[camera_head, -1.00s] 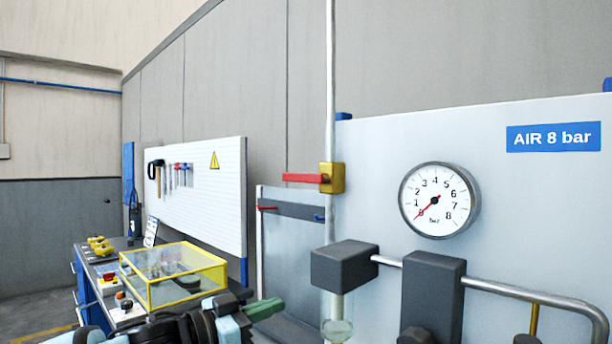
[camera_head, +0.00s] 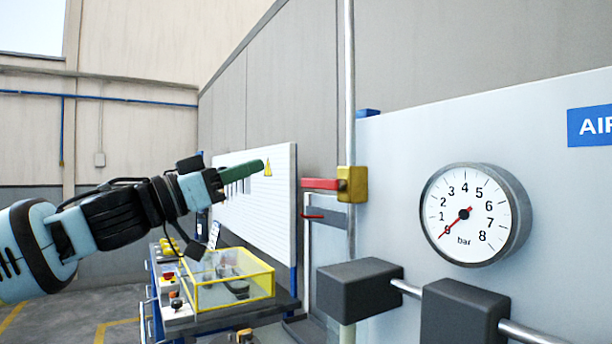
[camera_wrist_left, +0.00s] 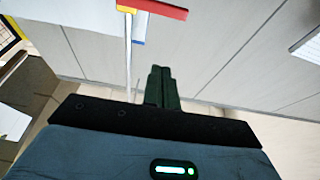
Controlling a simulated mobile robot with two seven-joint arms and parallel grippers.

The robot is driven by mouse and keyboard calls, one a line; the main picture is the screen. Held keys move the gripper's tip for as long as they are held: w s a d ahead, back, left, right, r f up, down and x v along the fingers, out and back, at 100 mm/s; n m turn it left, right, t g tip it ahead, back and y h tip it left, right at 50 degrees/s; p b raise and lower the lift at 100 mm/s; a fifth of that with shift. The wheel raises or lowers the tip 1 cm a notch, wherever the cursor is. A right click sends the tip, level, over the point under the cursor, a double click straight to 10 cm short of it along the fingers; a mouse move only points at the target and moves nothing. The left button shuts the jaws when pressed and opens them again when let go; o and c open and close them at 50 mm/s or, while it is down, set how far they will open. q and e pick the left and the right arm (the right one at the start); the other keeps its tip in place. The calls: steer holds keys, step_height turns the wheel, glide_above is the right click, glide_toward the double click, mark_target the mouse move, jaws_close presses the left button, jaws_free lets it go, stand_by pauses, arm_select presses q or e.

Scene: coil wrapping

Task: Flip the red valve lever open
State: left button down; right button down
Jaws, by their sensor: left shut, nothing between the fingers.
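The red valve lever (camera_head: 321,184) points left, about level, from a yellow valve body (camera_head: 352,184) on a vertical white pipe. In the left wrist view the red lever (camera_wrist_left: 165,9) and yellow valve body (camera_wrist_left: 126,9) show at the top edge, beyond the fingers. My left gripper (camera_head: 262,165) has green fingers, shut and empty. In the head view it appears left of the lever and a little higher, apart from it. The shut fingers also show in the left wrist view (camera_wrist_left: 160,78). My right gripper is not in view.
A pressure gauge (camera_head: 476,215) on the pale panel (camera_head: 400,150) has its needle at 0. Dark blocks on a metal pipe (camera_head: 405,287) stand below. A yellow-framed clear box (camera_head: 232,285) sits on the workbench at lower left. A white tool board (camera_head: 275,215) hangs behind my left gripper.

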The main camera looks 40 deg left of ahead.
mark_target(322, 184)
arm_select(q)
steer(key=shift+a, duration=0.1)
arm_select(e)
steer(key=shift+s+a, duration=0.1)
